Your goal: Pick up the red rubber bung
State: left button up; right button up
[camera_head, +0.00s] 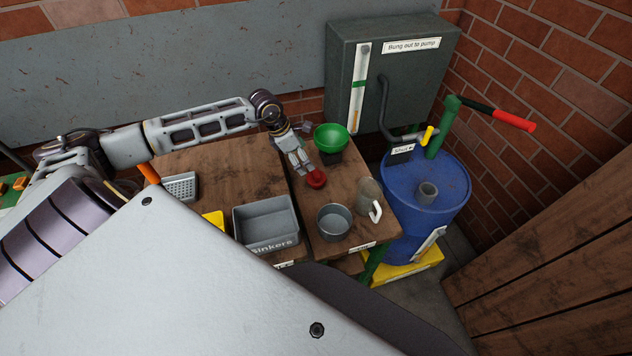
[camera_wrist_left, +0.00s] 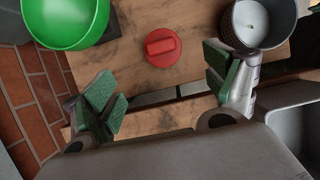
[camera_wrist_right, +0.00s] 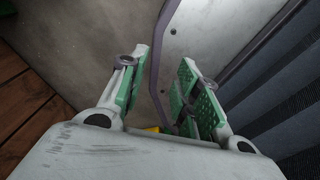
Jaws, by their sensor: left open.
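The red rubber bung (camera_head: 316,179) lies on the wooden table (camera_head: 345,186), just in front of the green funnel. It is a round red disc with a raised bar across its top, clear in the left wrist view (camera_wrist_left: 162,47). My left gripper (camera_head: 301,168) is open and close beside the bung. In the left wrist view its green-padded fingers (camera_wrist_left: 160,92) are spread wide with nothing between them, and the bung lies beyond the tips, between them sideways. My right gripper (camera_wrist_right: 165,88) shows only in the right wrist view, with its fingers apart and empty.
A green funnel (camera_head: 331,137) on a dark block stands behind the bung. A grey metal pot (camera_head: 333,222) and a mug (camera_head: 368,196) stand in front. A grey bin (camera_head: 268,222) labelled Sinkers is left. A blue drum (camera_head: 425,190) stands right of the table.

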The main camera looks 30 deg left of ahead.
aim_at(314, 171)
pick_arm(q)
jog(key=shift+x, duration=2.4)
jog(key=shift+p+x, duration=0.35)
jog(key=shift+x, duration=1.6)
pick_arm(e)
jog(key=shift+r, duration=0.4)
pick_arm(q)
jog(key=shift+w+d, duration=0.15)
pick_arm(e)
jog(key=shift+r, duration=0.1)
pick_arm(q)
jog(key=shift+w+d+f+p, duration=0.25)
jog(key=shift+d+f, duration=0.1)
jog(key=shift+f, duration=0.15)
jog(key=shift+w+d+f+p, duration=0.25)
jog(key=shift+d+f, duration=0.1)
jog(key=shift+f, duration=0.15)
jog(key=shift+x, duration=1.25)
pick_arm(e)
jog(key=shift+a+r, duration=0.15)
jog(key=shift+r, duration=0.35)
